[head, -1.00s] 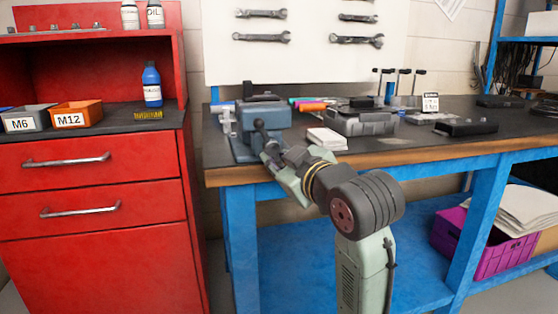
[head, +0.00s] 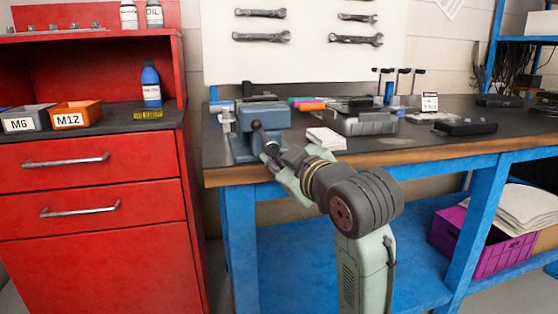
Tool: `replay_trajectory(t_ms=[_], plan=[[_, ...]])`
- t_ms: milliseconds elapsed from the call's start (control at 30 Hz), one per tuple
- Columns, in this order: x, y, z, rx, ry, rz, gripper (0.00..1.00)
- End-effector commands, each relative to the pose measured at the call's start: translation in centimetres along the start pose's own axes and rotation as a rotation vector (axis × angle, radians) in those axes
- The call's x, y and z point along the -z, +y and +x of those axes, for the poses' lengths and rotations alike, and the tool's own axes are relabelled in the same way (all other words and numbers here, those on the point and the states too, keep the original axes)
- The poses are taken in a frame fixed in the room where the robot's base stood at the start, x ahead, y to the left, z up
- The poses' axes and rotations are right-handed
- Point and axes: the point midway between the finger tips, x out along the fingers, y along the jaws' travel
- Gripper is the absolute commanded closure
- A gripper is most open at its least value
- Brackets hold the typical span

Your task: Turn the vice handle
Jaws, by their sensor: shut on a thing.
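The blue-grey vice (head: 262,114) stands on the left end of the workbench (head: 400,150), close to its front edge. The dark round-ended vice handle (head: 257,126) shows at the vice's front, above my gripper. My gripper (head: 268,150) is at the front of the vice, at the lower part of the handle. It is shut on the handle; my own wrist hides most of the fingers and the lower handle.
White paper pads (head: 326,138) and a grey case (head: 360,122) lie right of the vice. A red cabinet (head: 95,235) stands left, with an M12 bin (head: 76,115) and a blue bottle (head: 151,84). Wrenches (head: 262,37) hang behind. The bench's front right is mostly clear.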

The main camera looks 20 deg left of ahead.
Motion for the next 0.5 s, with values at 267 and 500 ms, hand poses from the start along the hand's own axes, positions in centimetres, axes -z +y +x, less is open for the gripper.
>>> replay_trajectory(t_ms=[267, 500], plan=[[1.55, 1.08, -0.49, -0.032, 0.034, -0.023, 1.00], [1.66, 0.82, -0.47, -0.026, 0.036, -0.028, 0.69]])
